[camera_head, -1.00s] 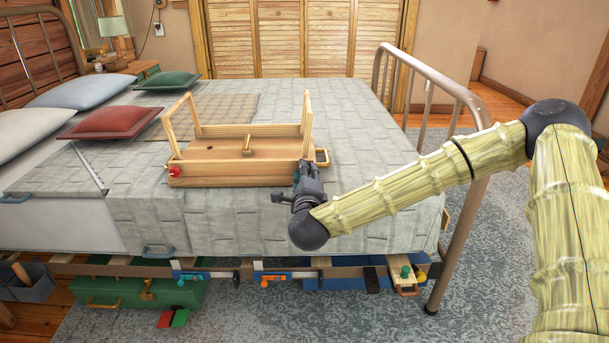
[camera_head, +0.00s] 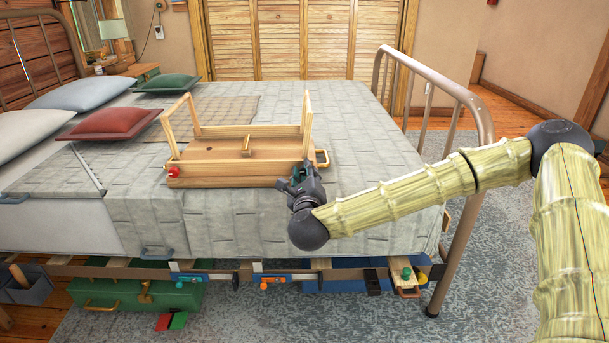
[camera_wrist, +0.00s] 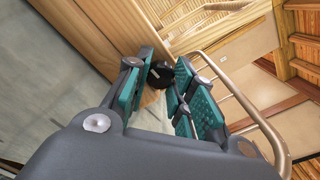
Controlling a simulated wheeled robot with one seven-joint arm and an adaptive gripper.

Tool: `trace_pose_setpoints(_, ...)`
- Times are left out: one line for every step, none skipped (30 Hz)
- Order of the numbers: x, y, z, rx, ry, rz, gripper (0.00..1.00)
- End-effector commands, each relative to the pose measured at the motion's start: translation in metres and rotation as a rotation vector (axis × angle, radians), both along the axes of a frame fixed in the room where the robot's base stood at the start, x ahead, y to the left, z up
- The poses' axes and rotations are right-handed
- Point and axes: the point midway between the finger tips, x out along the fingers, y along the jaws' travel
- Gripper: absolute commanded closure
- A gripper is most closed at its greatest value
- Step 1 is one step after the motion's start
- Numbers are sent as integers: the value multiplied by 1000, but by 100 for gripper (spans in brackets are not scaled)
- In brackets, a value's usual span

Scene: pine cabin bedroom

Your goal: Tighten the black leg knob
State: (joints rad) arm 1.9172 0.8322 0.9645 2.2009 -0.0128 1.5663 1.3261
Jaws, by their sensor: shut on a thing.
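The black leg knob (camera_wrist: 160,74) shows in the wrist view between the green pads of my gripper (camera_wrist: 159,82), with a pale mark on its face. My gripper is shut on it. In the head view my gripper (camera_head: 302,172) is at the right front corner of an upturned wooden bed tray (camera_head: 225,176), and hides the knob there. The tray lies on the bed with its legs standing up. A red knob (camera_head: 173,171) sits at the tray's left front corner.
The tray rests on a grey quilt (camera_head: 370,150). A metal bed footboard (camera_head: 484,125) rises to the right. Red (camera_head: 113,123) and green (camera_head: 168,80) cushions lie to the left. Clamps and a green case (camera_head: 130,293) are below the bed's front edge.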

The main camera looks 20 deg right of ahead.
Motion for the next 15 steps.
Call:
trace_pose_setpoints(0,0,-1,1,2,1,100)
trace_pose_setpoints(0,0,-1,1,2,1,100)
trace_pose_setpoints(0,0,-1,1,2,1,100)
trace_pose_setpoints(0,0,-1,1,2,1,100)
trace_pose_setpoints(0,0,-1,1,2,1,100)
trace_pose_setpoints(0,0,-1,1,2,1,100)
trace_pose_setpoints(0,0,-1,1,2,1,100)
trace_pose_setpoints(0,0,-1,0,2,1,100)
trace_pose_setpoints(0,0,-1,0,2,1,100)
trace_pose_setpoints(0,0,-1,0,2,1,72)
trace_pose_setpoints(0,0,-1,0,2,1,67)
trace_pose_setpoints(0,0,-1,0,2,1,59)
trace_pose_setpoints(0,0,-1,0,2,1,54)
trace_pose_setpoints(0,0,-1,0,2,1,52)
trace_pose_setpoints(0,0,-1,-1,2,0,52)
